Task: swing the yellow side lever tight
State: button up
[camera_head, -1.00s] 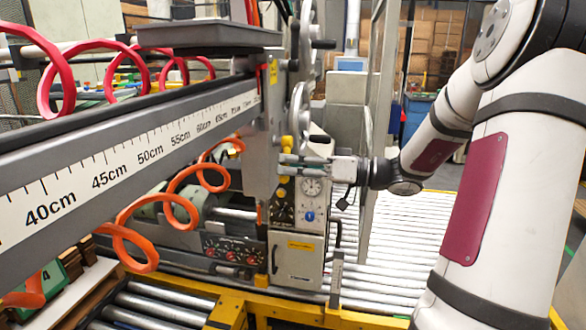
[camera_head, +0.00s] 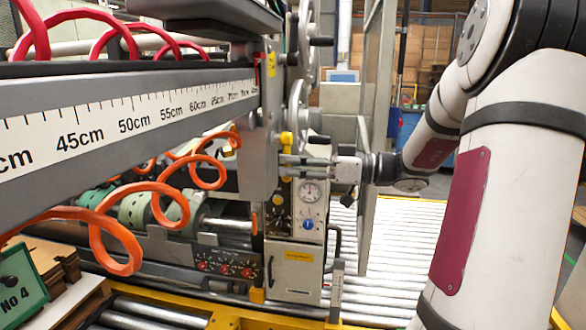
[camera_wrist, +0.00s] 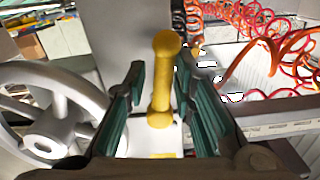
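The yellow side lever (camera_head: 287,140) stands on the side of the grey machine column, above the round gauge. In the wrist view the yellow lever (camera_wrist: 162,85) is a short bar with a rounded knob at its upper end. My gripper (camera_head: 287,163) reaches in from the right at the lever. In the wrist view my gripper (camera_wrist: 162,95) is open, with its dark green ribbed pads on either side of the lever. A gap shows between the lever and each pad. The lever's lower end meets a pale surface with a yellow patch.
A grey handwheel (camera_wrist: 50,125) is close on the left in the wrist view. Orange coiled hoses (camera_head: 120,240) hang under the scale beam (camera_head: 150,108). A gauge (camera_head: 310,191) sits below my gripper. A roller conveyor (camera_head: 400,245) lies at the right.

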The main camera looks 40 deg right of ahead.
jog(key=shift+w+d+f+n+b, duration=0.1)
jog(key=shift+w+d+n+b, duration=0.2)
jog(key=shift+n+b, duration=0.7)
jog(key=shift+b, duration=0.45)
jog(key=shift+s+d, duration=0.15)
jog(key=p+v, duration=0.1)
jog(key=v, duration=0.7)
jog(key=shift+s+d, duration=0.2)
jog(key=shift+s, duration=0.1)
